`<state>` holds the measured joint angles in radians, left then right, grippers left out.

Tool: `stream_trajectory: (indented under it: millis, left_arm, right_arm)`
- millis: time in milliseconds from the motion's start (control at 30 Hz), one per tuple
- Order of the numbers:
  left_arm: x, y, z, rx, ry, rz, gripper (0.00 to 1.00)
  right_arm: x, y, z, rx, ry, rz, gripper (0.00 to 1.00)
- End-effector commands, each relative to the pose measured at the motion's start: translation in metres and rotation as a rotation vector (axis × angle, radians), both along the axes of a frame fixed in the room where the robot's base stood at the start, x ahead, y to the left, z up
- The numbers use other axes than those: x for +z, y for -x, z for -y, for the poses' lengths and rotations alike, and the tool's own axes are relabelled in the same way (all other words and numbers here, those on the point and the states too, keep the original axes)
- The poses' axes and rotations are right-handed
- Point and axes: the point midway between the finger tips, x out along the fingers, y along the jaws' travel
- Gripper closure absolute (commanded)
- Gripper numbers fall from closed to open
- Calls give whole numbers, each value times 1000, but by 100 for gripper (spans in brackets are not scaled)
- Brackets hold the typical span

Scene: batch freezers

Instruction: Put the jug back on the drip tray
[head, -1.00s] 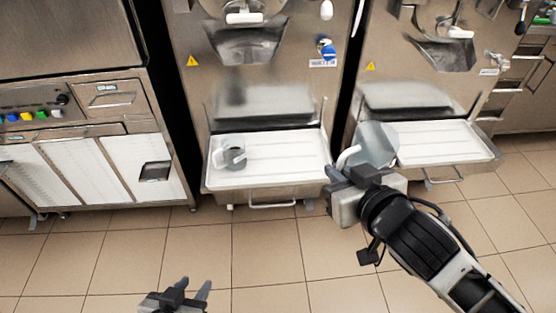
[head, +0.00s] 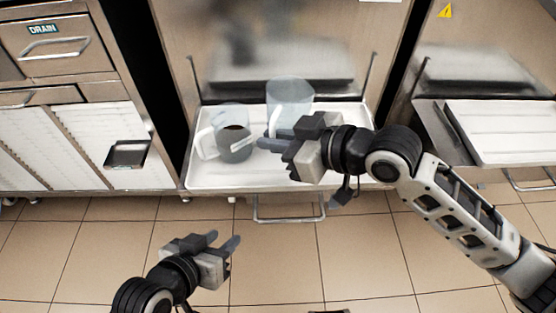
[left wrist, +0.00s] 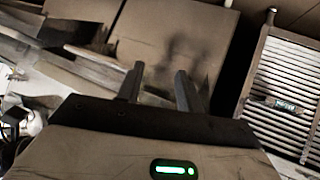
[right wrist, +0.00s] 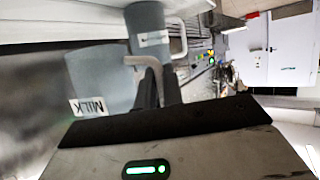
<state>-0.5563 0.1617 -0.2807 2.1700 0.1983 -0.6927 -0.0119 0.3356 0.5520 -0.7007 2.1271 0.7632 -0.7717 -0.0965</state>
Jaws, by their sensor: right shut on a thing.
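The drip tray (head: 205,180) is white and juts from the middle machine. My right gripper (head: 270,146) is over it, shut on the handle of a clear grey jug (head: 290,95). In the right wrist view this jug (right wrist: 98,75) bears a MILK label, and its handle runs between the fingers (right wrist: 158,85). The jug looks tilted in that view; whether its base touches the tray is hidden by my gripper. A second jug (head: 232,135), with dark contents, stands on the tray just left of it. My left gripper (head: 225,243) is open and empty, low in front of the tray.
Another white tray (head: 490,130) juts from the machine at the right. A cabinet (head: 120,125) with white louvred panels stands at the left. A metal handle (head: 290,212) sits below the drip tray. The tiled floor in front is clear.

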Motion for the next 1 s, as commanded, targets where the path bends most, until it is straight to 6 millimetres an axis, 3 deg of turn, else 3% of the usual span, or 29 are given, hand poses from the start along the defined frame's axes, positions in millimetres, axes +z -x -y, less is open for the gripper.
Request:
stream_trajectory:
  millis: [433,833,867,900,1000]
  left_arm:
    - [9,-4,7,-6,40,100,64]
    - [11,-4,7,-7,43,109,64]
    - [12,-4,7,-7,43,110,64]
    - [12,-4,7,-7,44,111,64]
    - [12,-4,7,-7,44,111,64]
  right_arm:
    - [-63,0,0,-2,0,-2,100]
    - [-67,0,0,-1,0,2,100]
    - [-66,0,0,-1,0,2,83]
    - [-66,0,0,-1,1,1,71]
    - [-66,0,0,-1,1,1,69]
